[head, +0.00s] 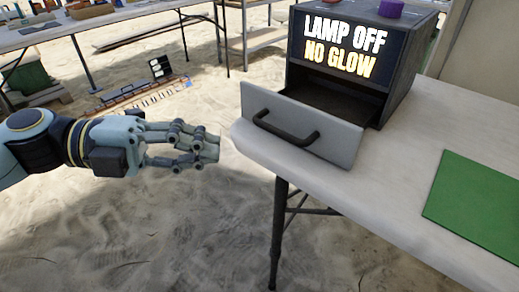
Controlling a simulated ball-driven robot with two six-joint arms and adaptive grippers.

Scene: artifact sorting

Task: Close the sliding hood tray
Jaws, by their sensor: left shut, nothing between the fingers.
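The sliding hood tray (340,115) is pulled out of the dark hood box (402,65) on the white table. Its pale front panel (335,145) carries a dark bar handle (285,129) and reaches to the table's left edge. The dark tray interior shows behind the panel and looks empty where visible. My left gripper (212,147) is shut and empty, left of the panel and apart from it, over the sand beside the table edge. My right gripper is not in view.
A green mat (478,203) lies on the table (405,185) at the right. A purple object (391,8) sits on top of the hood, whose sign reads "LAMP OFF NO GLOW". Other tables (120,18) stand at the back left. Bare table lies between tray and mat.

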